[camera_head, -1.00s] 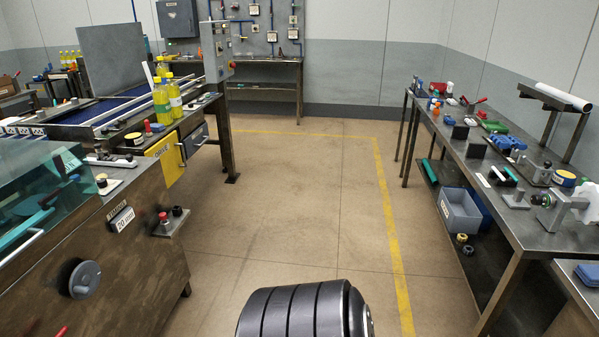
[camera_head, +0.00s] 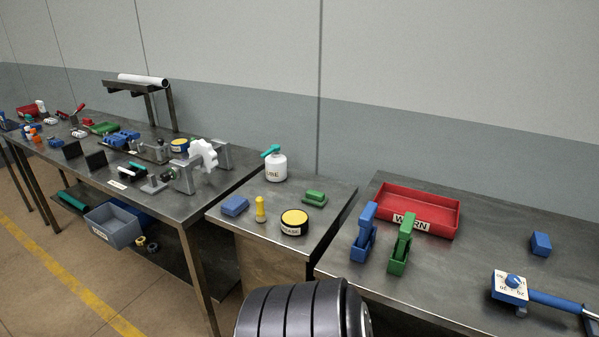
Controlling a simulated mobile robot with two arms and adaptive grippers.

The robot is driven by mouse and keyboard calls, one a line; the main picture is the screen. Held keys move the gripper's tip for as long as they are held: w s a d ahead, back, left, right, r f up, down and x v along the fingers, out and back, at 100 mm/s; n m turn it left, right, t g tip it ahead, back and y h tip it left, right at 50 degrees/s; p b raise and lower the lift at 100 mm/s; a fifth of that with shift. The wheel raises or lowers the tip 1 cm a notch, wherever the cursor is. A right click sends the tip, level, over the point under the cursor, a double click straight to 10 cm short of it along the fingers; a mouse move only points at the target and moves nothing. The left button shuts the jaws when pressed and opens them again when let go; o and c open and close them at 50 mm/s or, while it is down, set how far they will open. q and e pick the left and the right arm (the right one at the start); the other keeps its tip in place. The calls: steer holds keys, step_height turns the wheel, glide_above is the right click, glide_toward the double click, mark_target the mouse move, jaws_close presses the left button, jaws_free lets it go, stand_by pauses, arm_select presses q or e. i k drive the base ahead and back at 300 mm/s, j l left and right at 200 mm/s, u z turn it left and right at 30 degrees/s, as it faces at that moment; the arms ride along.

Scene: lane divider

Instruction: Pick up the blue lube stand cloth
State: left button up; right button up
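A blue folded cloth (camera_head: 235,205) lies flat near the left front corner of the small metal stand (camera_head: 290,252) in the middle of the view. A white bottle (camera_head: 275,166) with a teal top and a "LUBE" label stands behind it. A small yellow bottle (camera_head: 260,209) stands just right of the cloth, and a black tin with a yellow lid (camera_head: 294,222) is farther right. A green block-like item (camera_head: 315,197) lies behind the tin. Neither of my grippers is in view.
A long workbench (camera_head: 240,172) with many tools stands left. A right bench (camera_head: 460,285) carries a red "WORN" tray (camera_head: 388,205), blue and green clamp-like tools, a small blue block (camera_head: 540,243) and a blue-handled tool (camera_head: 512,288). Free floor (camera_head: 40,290) shows at lower left.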

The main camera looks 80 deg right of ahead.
mark_target(236, 204)
steer(key=z, duration=2.15)
steer(key=i+j+z, duration=0.15)
